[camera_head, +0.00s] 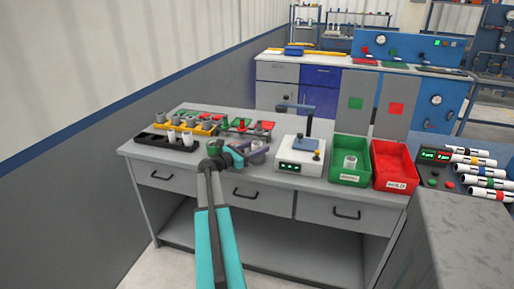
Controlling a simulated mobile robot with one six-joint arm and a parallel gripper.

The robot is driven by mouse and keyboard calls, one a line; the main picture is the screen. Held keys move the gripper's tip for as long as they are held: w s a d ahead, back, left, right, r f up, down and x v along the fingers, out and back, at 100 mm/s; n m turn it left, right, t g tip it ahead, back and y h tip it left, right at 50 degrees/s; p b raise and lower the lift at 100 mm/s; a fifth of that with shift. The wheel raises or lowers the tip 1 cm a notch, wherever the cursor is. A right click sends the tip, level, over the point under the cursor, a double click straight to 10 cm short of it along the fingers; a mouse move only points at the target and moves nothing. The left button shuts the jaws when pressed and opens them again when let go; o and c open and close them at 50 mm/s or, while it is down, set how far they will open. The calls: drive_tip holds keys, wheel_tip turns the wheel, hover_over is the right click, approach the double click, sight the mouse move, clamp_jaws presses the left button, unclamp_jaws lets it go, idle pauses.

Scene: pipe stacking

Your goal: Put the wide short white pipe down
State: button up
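My gripper (238,153) is over the front part of the grey workbench (310,186), beside a purple-grey fixture. My own wrist partly covers it, so I cannot see whether its fingers are open or hold anything. A short, fairly wide white pipe (350,162) stands upright in the green bin (340,179) to the right. I cannot tell for sure which pipe is the wide short one.
A white device (300,165) with a post stands between my gripper and the green bin. A red bin (394,182) sits right of the green one. Coloured racks with grey pipes (195,126) fill the back left. A control box (435,155) and striped white pipes (485,182) are far right.

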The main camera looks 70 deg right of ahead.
drive_tip(key=shift+a+b, duration=0.1)
drive_tip(key=shift+b, duration=0.25)
drive_tip(key=b+v, duration=0.1)
drive_tip(key=v, duration=1.2)
drive_tip(key=shift+a, duration=0.35)
